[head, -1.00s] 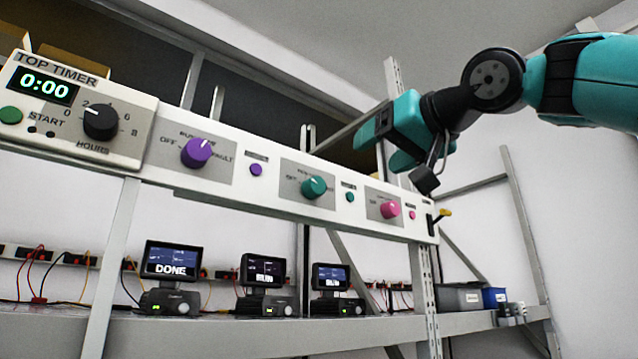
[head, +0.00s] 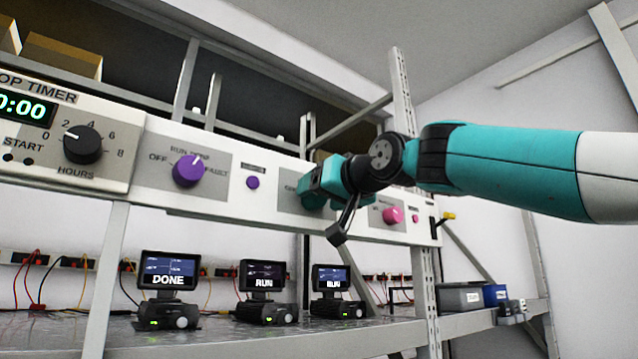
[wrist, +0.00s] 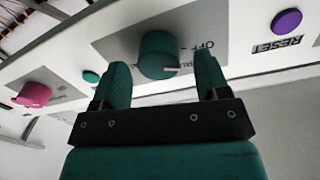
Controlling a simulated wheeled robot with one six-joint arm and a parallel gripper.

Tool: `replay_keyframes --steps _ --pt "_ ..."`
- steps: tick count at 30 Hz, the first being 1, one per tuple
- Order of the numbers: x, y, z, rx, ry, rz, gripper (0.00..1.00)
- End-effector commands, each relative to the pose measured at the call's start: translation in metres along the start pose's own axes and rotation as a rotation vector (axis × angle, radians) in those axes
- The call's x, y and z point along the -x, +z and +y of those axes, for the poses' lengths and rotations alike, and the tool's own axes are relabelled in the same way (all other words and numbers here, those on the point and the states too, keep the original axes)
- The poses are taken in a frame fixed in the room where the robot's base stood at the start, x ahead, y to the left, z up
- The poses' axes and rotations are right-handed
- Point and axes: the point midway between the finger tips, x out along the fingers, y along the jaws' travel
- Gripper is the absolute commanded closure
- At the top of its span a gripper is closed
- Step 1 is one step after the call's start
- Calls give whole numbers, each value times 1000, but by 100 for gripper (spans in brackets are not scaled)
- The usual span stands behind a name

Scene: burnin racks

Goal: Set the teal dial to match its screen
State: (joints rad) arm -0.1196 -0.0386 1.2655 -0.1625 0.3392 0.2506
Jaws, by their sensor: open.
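The teal dial (wrist: 158,52) shows in the wrist view on a grey label plate, between the two fingers of my open gripper (wrist: 161,76). The fingers are on either side of it; I cannot tell whether they touch it. Its white pointer mark shows at its lower edge, near lettering that is partly covered. In the head view my gripper (head: 318,188) is at the white panel and mostly hides the dial. Below stand small screens: the left one (head: 168,270) reads DONE, the middle one (head: 263,275) reads RUN, and the right one (head: 331,278) appears to read RUN.
A purple dial (head: 188,170) and purple button (head: 252,182) lie left of my gripper. A pink dial (head: 393,215) lies right. A teal button (wrist: 91,77) is close beside one finger. The timer (head: 90,140) is at far left. A rack upright (head: 425,300) stands at right.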

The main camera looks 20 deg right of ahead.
Motion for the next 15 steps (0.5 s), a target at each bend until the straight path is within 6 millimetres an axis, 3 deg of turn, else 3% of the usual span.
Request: replay_keyframes --steps 4,13,15 --pt "-11 -1 0 1 -1 -1 31" --pt "-14 1 0 0 0 0 31" --pt "-13 1 0 0 0 0 45"
